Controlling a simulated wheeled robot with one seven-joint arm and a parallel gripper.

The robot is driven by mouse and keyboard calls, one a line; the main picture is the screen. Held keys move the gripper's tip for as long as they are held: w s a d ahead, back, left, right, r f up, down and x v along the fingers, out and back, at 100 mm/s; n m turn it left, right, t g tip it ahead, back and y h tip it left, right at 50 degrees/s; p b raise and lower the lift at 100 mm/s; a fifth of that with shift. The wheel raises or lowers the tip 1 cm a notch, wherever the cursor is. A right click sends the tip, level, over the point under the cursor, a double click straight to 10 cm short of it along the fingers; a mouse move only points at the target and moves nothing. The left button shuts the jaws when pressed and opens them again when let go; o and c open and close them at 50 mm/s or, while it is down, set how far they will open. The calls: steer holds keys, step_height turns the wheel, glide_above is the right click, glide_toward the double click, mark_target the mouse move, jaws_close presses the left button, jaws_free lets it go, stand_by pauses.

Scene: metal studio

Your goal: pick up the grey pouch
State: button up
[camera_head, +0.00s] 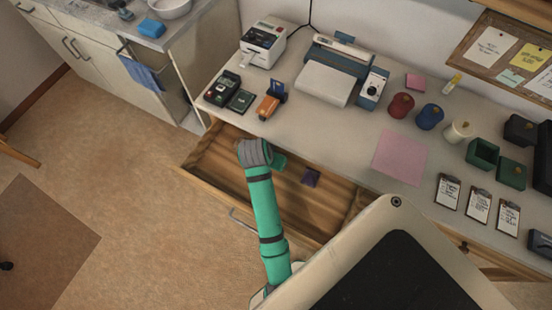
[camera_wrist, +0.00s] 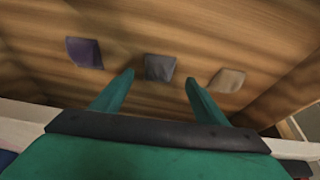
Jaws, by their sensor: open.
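The grey pouch (camera_wrist: 159,67) lies on the wooden bottom of an open drawer (camera_head: 210,155), in the middle of the wrist view. My gripper (camera_wrist: 158,79) is open and empty, with one green finger to either side of the pouch in the picture. The fingertips appear just short of the pouch; I cannot tell how high they are above it. In the head view my arm reaches over the drawer, and the grey pouch is not visible there, seemingly hidden by my arm.
A purple pouch (camera_wrist: 85,53) lies left of the grey one and a beige pouch (camera_wrist: 227,80) lies right. The purple one also shows in the head view (camera_head: 311,177). Drawer walls surround them. The counter (camera_head: 350,130) above holds a label printer, jars and clipboards.

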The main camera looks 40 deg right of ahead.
steer(key=shift+d+x, duration=0.15)
steer(key=shift+x, duration=1.15)
steer(key=shift+d+x, duration=0.15)
steer(key=shift+x, duration=1.15)
steer(key=shift+r, duration=0.15)
steer(key=c, duration=1.1)
